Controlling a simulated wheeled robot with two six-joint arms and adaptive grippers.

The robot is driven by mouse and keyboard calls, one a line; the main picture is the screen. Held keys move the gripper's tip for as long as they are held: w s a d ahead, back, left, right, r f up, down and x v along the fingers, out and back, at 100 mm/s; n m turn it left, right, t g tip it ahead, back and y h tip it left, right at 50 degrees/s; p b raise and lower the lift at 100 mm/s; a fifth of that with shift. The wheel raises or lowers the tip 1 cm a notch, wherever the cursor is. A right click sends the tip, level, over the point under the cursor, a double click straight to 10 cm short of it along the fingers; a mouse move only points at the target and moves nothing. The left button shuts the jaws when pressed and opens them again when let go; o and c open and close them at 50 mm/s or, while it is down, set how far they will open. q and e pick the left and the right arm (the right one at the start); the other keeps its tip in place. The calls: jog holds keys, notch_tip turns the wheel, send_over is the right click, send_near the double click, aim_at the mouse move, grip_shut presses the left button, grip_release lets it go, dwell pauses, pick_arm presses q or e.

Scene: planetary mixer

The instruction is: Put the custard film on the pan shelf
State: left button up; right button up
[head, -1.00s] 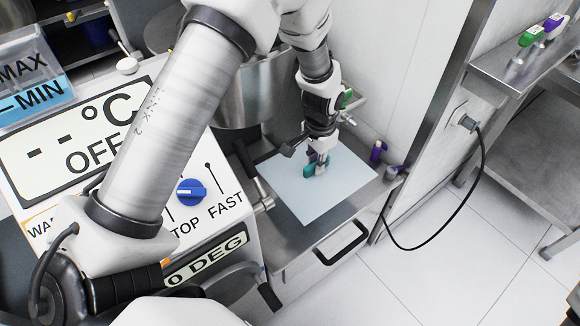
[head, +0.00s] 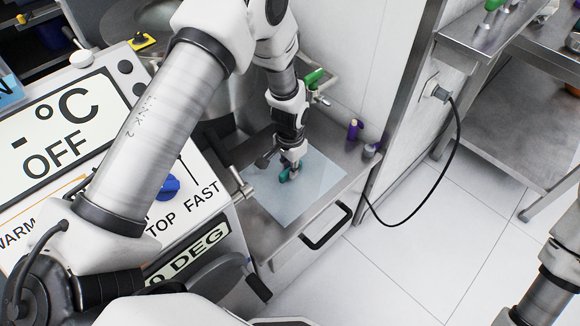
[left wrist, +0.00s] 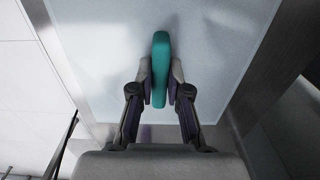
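The custard film appears to be the pale blue, see-through sheet (head: 307,193) over the steel counter beside the mixer; it fills much of the left wrist view (left wrist: 105,60). A teal grip (left wrist: 160,65) stands up from it. My left gripper (head: 287,172) is shut on this grip, with one finger pad against each side. The sheet looks level, but I cannot tell whether it touches the counter. I cannot tell for certain which surface is the pan shelf; a steel shelf (head: 478,38) is at upper right. My right arm shows at the right edge, its gripper out of view.
The mixer panel (head: 190,215) with a blue knob (head: 165,187) is left of the sheet. A purple item (head: 354,130) stands behind. A black cable (head: 420,215) hangs to the right. White floor is clear.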

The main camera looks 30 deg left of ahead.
pick_arm(q)
jog(key=o, duration=0.4)
notch_tip(320, 180, up, 12)
jog(key=shift+r+p, duration=0.15)
jog(key=shift+p, duration=1.05)
